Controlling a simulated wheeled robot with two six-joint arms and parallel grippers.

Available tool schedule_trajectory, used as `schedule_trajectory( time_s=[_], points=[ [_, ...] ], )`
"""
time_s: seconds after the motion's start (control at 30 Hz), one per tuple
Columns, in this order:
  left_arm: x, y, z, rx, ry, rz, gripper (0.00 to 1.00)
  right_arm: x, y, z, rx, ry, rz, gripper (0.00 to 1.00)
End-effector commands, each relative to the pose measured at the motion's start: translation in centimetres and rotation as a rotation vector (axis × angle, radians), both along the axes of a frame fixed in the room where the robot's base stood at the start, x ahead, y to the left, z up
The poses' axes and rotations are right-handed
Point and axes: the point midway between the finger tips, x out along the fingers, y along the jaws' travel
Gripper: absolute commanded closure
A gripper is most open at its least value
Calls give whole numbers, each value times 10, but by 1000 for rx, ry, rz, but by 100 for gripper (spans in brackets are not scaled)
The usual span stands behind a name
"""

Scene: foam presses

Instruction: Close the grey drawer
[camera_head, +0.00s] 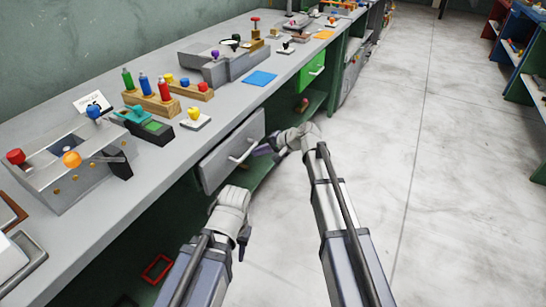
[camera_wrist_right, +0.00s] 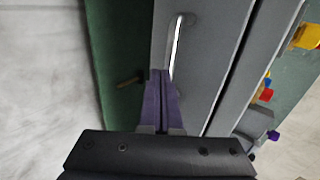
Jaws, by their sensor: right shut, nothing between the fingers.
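The grey drawer (camera_head: 225,160) is under the long workbench, with a pale bar handle (camera_head: 243,152) on its front. Its front also shows in the right wrist view (camera_wrist_right: 205,45), with the handle (camera_wrist_right: 177,45) upright there. A dark gap runs between the front and the bench edge; I cannot tell how far out the drawer stands. My right gripper (camera_head: 259,150) is at the handle's right end, purple fingers (camera_wrist_right: 161,75) shut and empty, tips close beside the handle; contact is unclear. My left gripper (camera_head: 243,245) hangs lower, apart from the drawer; its fingers are too small to read.
The bench top (camera_head: 150,190) holds a grey device (camera_head: 70,165), wooden blocks with coloured bottles (camera_head: 150,100) and a blue sheet (camera_head: 260,78). A green drawer (camera_head: 311,72) is farther along. A red frame (camera_head: 157,269) lies below the bench. The floor (camera_head: 450,180) at right is clear.

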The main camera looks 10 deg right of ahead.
Motion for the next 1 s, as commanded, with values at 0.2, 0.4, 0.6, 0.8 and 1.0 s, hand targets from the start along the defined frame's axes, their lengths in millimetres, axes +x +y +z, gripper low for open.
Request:
schedule_trajectory(
  time_s=[0.2,0.4,0.6,0.8,1.0],
  points=[
    [0,0,0,0,0,0,61,12,17,0,0,0,0,100],
    [0,0,0,0,0,0,61,15,22,0,0,-1,-1,100],
    [0,0,0,0,0,0,61,16,23,0,2,-1,0,100],
    [0,0,0,0,0,0,61,16,24,0,3,-2,0,100],
    [0,0,-4,0,0,0,61,4,18,-4,3,-2,0,100]
  ],
)
